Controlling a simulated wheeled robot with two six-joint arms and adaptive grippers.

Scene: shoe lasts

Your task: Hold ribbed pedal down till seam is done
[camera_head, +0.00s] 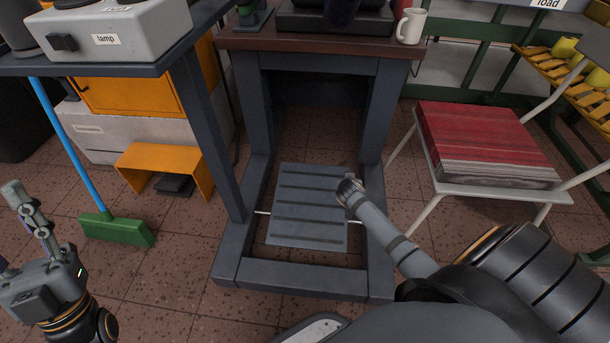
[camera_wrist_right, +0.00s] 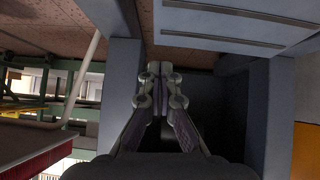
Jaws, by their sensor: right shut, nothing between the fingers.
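The ribbed pedal (camera_head: 300,207) is a grey plate with raised cross ribs. It sits low in the dark frame under the brown-topped bench, with a thin rod showing at each side. It also shows at the top of the right wrist view (camera_wrist_right: 225,22). My right arm reaches in to the pedal's right edge in the head view. My right gripper (camera_wrist_right: 160,72) is shut and empty in the wrist view, its fingertips near the pedal; contact cannot be told. How far the pedal is pressed is unclear. My left gripper (camera_head: 14,190) is far left, away from the pedal, seen side-on.
A second, small dark pedal (camera_head: 175,185) lies under an orange cover (camera_head: 165,160). A green broom (camera_head: 115,228) stands at left. A chair with a red-and-grey cushion (camera_head: 480,135) stands right. A white mug (camera_head: 411,26) is on the bench (camera_head: 300,42). The bench frame's bars (camera_head: 300,277) surround the pedal.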

